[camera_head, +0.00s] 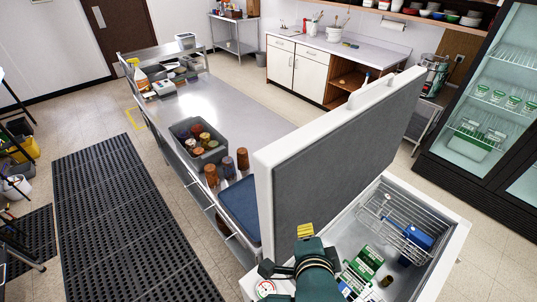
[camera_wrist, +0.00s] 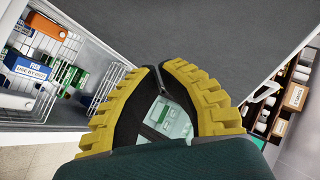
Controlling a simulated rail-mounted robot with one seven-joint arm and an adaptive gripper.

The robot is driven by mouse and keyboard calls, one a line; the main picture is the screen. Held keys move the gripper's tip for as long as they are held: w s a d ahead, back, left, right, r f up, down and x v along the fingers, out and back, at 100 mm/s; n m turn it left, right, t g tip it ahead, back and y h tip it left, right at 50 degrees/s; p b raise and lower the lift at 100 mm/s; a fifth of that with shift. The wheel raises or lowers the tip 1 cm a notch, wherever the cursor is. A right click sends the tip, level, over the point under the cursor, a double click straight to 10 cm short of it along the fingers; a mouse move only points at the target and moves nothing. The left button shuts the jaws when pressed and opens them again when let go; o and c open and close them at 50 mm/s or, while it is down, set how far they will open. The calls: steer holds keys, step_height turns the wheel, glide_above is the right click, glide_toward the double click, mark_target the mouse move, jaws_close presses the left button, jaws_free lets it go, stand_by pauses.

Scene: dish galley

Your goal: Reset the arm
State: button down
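My gripper (camera_wrist: 160,72) shows in the wrist view with yellow ridged fingers and black pads. The fingertips come together and hold nothing that I can see. A pale patch with green and white shapes shows through the gap behind the tips. In the head view, my gripper (camera_head: 305,231) is a small yellow patch at the end of my dark green arm, in front of the raised lid (camera_head: 345,150) of a white chest freezer (camera_head: 455,245). Most of the fingers are hidden there.
The freezer holds a wire basket (camera_head: 405,222), a blue item (camera_head: 418,237) and green-and-white boxes (camera_head: 365,265). A steel counter (camera_head: 235,105) with a grey bin (camera_head: 180,128) of jars stands left of the lid. A glass-door fridge (camera_head: 490,110) stands at the right.

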steer(key=s+a+r+n+t, duration=0.1)
steer(key=r+n, duration=0.4)
steer(key=r, duration=0.5)
steer(key=s+a+r+n+t+y, duration=0.1)
steer(key=s+r+n+t, duration=0.3)
steer(key=r, duration=0.6)
steer(key=s+a+r+n+t, duration=0.2)
steer(key=r+n+t, duration=0.4)
steer(key=r, duration=0.4)
steer(key=shift+s+r+n, duration=0.25)
steer(key=shift+s+n, duration=0.05)
steer(key=shift+s, duration=0.35)
